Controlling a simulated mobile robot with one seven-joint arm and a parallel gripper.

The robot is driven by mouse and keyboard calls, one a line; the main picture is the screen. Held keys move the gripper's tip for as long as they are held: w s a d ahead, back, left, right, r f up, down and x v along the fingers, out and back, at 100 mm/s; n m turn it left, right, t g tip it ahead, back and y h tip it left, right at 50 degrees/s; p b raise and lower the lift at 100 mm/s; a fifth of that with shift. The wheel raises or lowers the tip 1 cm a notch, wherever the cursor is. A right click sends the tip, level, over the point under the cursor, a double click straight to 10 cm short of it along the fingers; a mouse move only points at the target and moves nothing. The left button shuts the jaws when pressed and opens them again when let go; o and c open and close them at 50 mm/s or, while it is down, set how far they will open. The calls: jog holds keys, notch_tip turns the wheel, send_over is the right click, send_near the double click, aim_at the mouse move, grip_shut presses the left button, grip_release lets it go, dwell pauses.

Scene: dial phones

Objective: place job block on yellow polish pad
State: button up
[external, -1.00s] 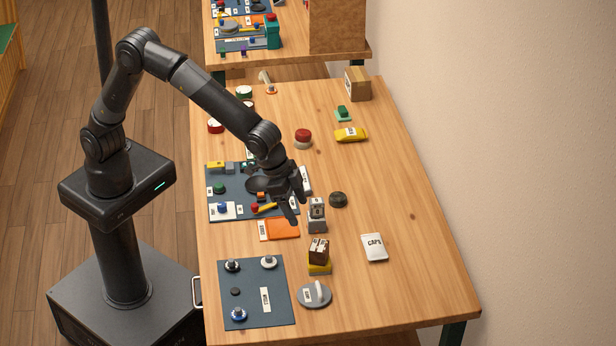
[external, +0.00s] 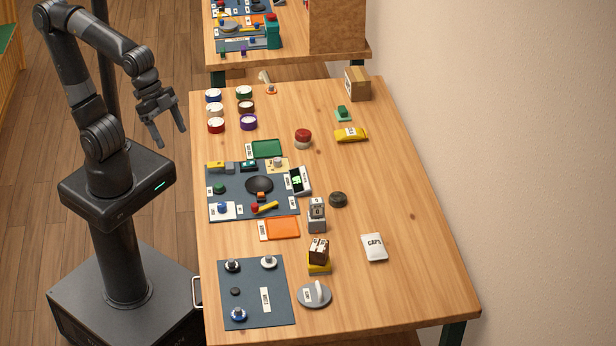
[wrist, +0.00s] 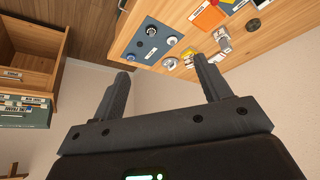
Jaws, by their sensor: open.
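My gripper (external: 168,135) is open and empty, raised left of the table, well away from the block and pad. In the wrist view its fingers (wrist: 160,72) are spread with nothing between them; the yellow pad (wrist: 187,58) shows small beyond them.
A white CAPS packet (external: 375,247) lies to the right. Dark mats (external: 275,310) with small parts fill the left side. The table's right side is mostly clear.

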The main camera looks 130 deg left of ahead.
jog(key=s+f, duration=0.2)
jog(key=s, duration=0.4)
jog(key=shift+s+d+m, duration=0.3)
jog(key=shift+d+m, duration=0.1)
jog(key=shift+d, duration=0.05)
dwell(0.7)
